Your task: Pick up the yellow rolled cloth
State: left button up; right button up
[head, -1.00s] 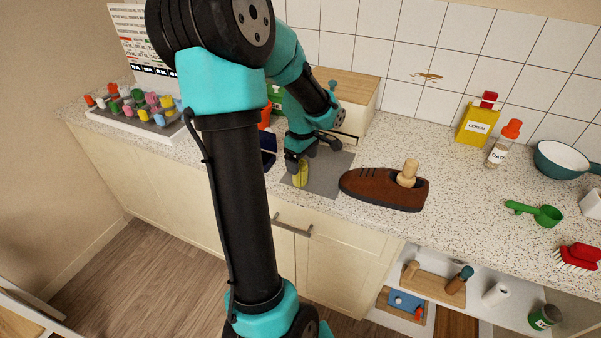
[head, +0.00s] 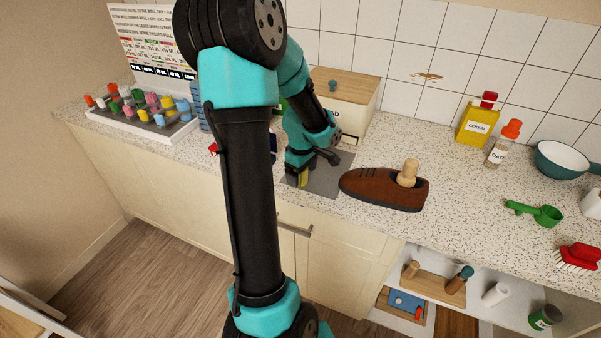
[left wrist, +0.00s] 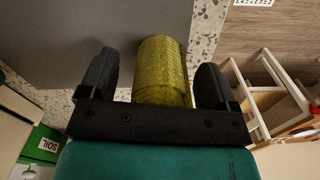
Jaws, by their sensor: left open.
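The yellow rolled cloth (left wrist: 161,70) lies on the grey mat on the counter. In the left wrist view it stands between the two black fingers of my left gripper (left wrist: 160,84), with a gap visible on each side. The gripper is open. In the head view my left gripper (head: 312,172) is low over the grey mat (head: 325,182), and only a small part of the cloth (head: 303,178) shows beneath it. My right gripper is not in view.
A brown shoe (head: 375,192) with a wooden peg stands just right of the mat. A wooden-lidded box (head: 345,108) stands behind. A tray of coloured pegs (head: 140,125) is at the left. The counter's front edge is close to the mat.

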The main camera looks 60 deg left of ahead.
pick_arm(q)
jog(key=c, duration=1)
jog(key=shift+r, duration=0.1)
notch_tip(320, 180, up, 10)
jog(key=shift+f, duration=0.1)
dwell(0.3)
jog(key=o, duration=0.4)
jog(key=shift+c, duration=1.6)
